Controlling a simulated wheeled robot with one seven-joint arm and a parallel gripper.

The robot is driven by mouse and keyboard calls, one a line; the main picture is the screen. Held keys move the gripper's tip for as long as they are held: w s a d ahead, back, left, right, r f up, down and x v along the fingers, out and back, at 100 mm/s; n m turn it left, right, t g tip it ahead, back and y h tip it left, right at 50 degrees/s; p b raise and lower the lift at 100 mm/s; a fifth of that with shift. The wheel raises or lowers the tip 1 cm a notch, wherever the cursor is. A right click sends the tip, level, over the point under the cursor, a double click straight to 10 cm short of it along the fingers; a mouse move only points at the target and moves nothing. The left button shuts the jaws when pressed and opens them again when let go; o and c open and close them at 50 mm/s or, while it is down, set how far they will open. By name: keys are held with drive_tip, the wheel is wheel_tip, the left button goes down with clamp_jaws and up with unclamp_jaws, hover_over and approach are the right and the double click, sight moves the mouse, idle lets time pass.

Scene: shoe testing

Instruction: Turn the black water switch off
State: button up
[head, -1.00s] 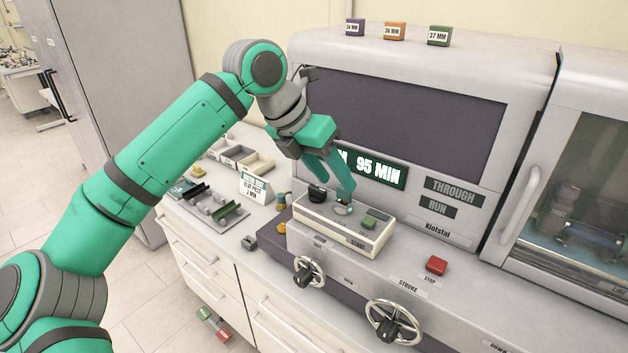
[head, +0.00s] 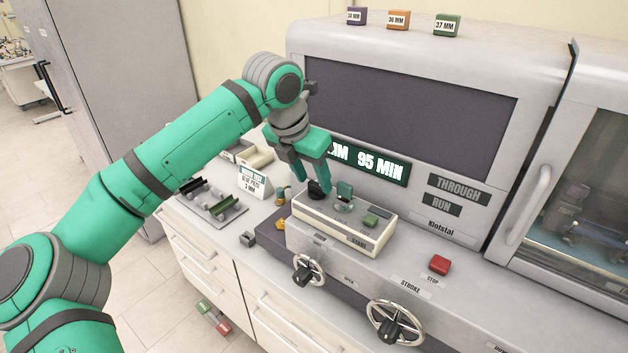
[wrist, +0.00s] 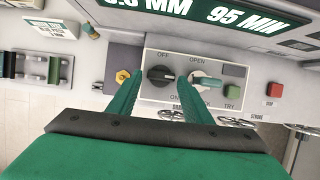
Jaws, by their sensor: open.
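The black water switch (wrist: 160,75) is a round knob on the cream control box (head: 352,239). In the wrist view it has OFF printed above it and ON below, and its pointer lies roughly sideways. In the head view the black switch (head: 316,190) is at the box's left end, partly behind a finger. My gripper (wrist: 158,83) is open, with one green finger on each side of the switch in the wrist view. It also shows in the head view (head: 312,190). I cannot tell whether the fingers touch the knob.
A teal switch (head: 344,195) marked OPEN and a green button (head: 371,220) sit right of the black switch. A red stop button (head: 440,265) is farther right. Two handwheels (head: 395,322) stick out at the front. The lit display (head: 372,163) is close behind.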

drive_tip(key=shift+w+d+f, duration=0.35)
drive_tip(key=shift+d+f, duration=0.05)
drive_tip(key=shift+f, duration=0.3)
drive_tip(key=shift+c, duration=0.6)
drive_tip(key=c, duration=0.7)
drive_tip(key=shift+o, duration=0.2)
